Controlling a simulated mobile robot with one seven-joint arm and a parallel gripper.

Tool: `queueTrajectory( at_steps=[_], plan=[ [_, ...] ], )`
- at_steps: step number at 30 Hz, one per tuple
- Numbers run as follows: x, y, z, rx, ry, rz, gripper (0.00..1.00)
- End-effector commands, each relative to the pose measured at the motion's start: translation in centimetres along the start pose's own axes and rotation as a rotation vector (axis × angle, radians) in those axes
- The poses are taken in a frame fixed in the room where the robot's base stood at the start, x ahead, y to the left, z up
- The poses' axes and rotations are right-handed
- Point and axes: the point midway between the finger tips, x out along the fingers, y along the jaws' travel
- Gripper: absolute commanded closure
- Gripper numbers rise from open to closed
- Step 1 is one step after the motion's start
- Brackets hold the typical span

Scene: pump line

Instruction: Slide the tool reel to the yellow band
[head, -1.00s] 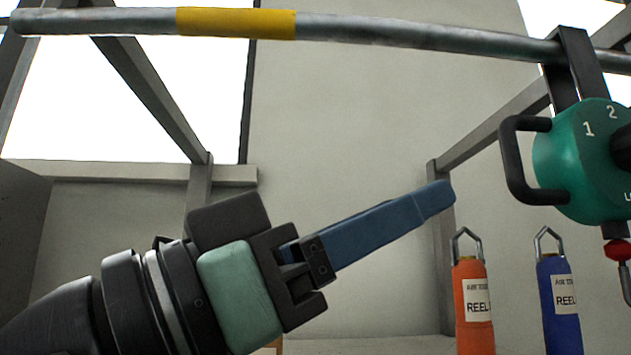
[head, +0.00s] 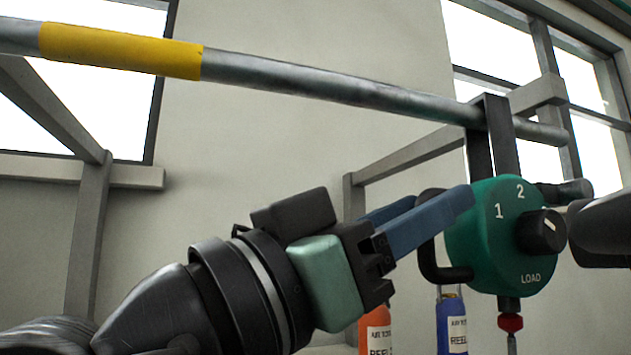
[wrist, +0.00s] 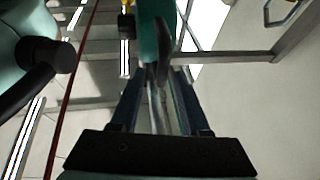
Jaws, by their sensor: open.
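The tool reel (head: 475,250) is a round green body with a black dial, marked 1, 2 and LOAD. It hangs by a black hanger (head: 479,140) from a grey rail (head: 330,88), near the rail's right end. The yellow band (head: 120,50) is on the same rail, far to the left. My gripper (head: 440,200) is open at the black handle (head: 428,258) on the reel's left side. In the wrist view the dark handle (wrist: 163,65) shows between the blue fingers, with the green reel (wrist: 153,30) beyond. Whether the fingers touch it I cannot tell.
An orange reel (head: 377,330) and a blue reel (head: 451,325) hang lower, behind my gripper. A red fitting (head: 510,322) hangs under the tool reel. Dark cylindrical parts (head: 600,228) stand close on its right. The rail is clear between hanger and band.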

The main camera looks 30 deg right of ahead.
Motion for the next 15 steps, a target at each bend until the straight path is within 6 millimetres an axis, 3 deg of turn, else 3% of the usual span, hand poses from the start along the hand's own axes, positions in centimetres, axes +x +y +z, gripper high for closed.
queueTrajectory(
  at_steps=[12,15],
  plan=[
    [0.9,-0.01,0.1,0.0,0.0,-0.001,0.54],
    [0.89,-0.02,0.09,0.0,0.0,-0.001,0.7]
  ],
)
